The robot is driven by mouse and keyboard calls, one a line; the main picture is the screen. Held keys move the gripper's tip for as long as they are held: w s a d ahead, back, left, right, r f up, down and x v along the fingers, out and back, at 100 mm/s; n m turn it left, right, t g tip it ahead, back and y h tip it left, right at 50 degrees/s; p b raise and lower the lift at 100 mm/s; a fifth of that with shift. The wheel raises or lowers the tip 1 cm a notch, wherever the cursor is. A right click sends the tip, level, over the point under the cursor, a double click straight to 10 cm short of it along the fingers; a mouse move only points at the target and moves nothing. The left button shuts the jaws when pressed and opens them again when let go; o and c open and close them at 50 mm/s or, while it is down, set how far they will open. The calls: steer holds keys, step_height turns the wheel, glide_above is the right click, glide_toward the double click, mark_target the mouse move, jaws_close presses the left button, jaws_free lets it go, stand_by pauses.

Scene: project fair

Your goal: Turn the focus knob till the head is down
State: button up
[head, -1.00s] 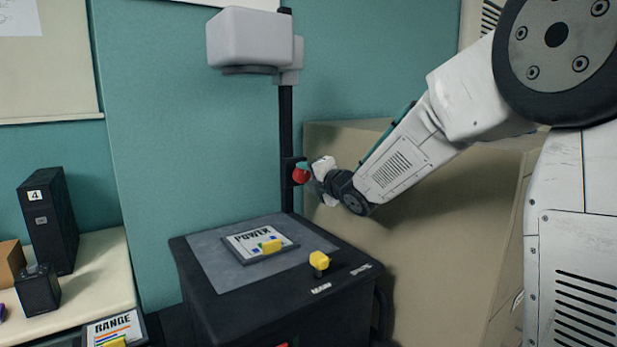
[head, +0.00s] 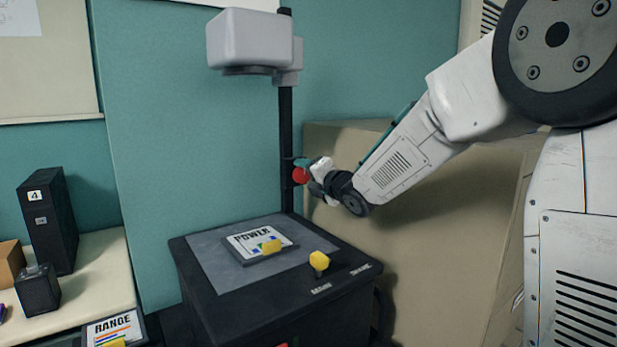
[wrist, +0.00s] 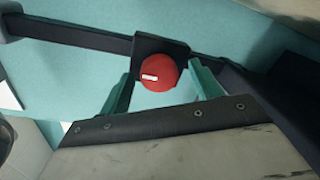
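The projector's pale grey head (head: 250,40) is high on a black upright post (head: 287,120) above the dark projector body (head: 290,310). The red focus knob (head: 300,176) is on a bracket partway up the post. In the wrist view the knob (wrist: 159,72) shows a short white mark, lying nearly level. My gripper (head: 303,168) is at the knob, reaching in from the right. Its teal fingers stand on either side of the knob in the wrist view (wrist: 160,75), with a small gap visible at each side. It looks open, around the knob.
A POWER card (head: 258,242) with a yellow piece lies on the projector's top, beside a yellow-knobbed lever (head: 319,261). A large tan box (head: 440,240) stands behind my arm. A pale table (head: 95,265) at left holds a black tower (head: 47,220).

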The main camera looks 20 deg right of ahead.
steer(key=v, duration=0.7)
steer(key=shift+s, duration=0.4)
steer(key=shift+d, duration=0.15)
